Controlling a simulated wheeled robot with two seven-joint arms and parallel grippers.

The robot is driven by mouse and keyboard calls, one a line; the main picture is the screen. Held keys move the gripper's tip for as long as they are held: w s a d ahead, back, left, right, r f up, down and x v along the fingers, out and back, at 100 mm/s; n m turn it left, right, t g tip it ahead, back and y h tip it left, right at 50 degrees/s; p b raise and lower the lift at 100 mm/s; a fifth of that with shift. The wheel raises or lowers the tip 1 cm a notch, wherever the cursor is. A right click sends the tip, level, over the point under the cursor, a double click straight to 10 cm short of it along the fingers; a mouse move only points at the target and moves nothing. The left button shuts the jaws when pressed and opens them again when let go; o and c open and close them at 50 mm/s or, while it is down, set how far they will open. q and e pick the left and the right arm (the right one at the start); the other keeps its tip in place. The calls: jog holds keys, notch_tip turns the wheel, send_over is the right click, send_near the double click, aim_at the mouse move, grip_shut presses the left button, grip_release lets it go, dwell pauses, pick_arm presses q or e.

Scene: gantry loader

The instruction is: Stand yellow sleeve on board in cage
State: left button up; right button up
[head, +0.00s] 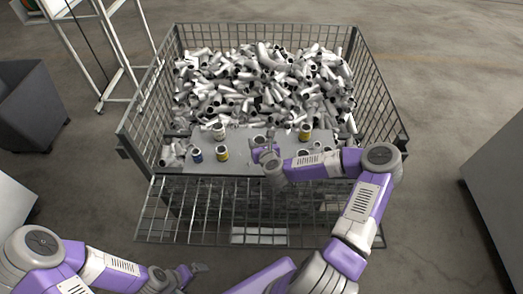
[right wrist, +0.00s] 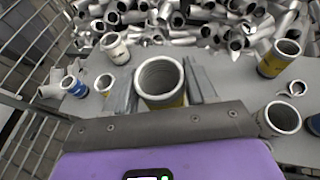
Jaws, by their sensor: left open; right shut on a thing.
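My right gripper (head: 262,146) is over the grey board (head: 206,168) in the cage. In the right wrist view its jaws (right wrist: 162,88) are shut on an upright sleeve (right wrist: 160,74) with a grey open rim and yellow low on its side. I cannot tell whether its foot touches the board. Other sleeves stand on the board: a yellow-banded one (head: 222,154), a blue one (head: 196,155), a pale one (head: 219,133) and a yellow one (head: 305,132) at the right. My left gripper (head: 192,270) is open and empty, low in front of the cage.
The wire cage (head: 128,135) holds a heap of grey pipe pieces (head: 265,80) behind the board. Its front mesh panel (head: 160,215) is folded down. More sleeves (right wrist: 283,117) stand right of the jaws. A dark bin (head: 30,105) is at the left.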

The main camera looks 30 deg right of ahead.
jog(key=f, duration=0.1)
jog(key=f+b, duration=0.1)
jog(key=f, duration=0.1)
jog(key=d+f+b, duration=0.1)
jog(key=f, duration=0.1)
jog(key=shift+w, duration=0.2)
jog(key=shift+f+b, duration=1.05)
jog(key=shift+f, duration=1.55)
jog(key=shift+f, duration=0.2)
jog(key=o, duration=1.4)
jog(key=shift+c, duration=0.2)
jog(key=shift+r, duration=0.1)
jog(key=shift+s+a+r, duration=0.1)
jog(key=shift+s+r, duration=0.05)
jog(key=shift+r, duration=0.05)
jog(key=p+v, duration=0.3)
jog(key=v, duration=0.8)
jog(key=shift+s, duration=0.3)
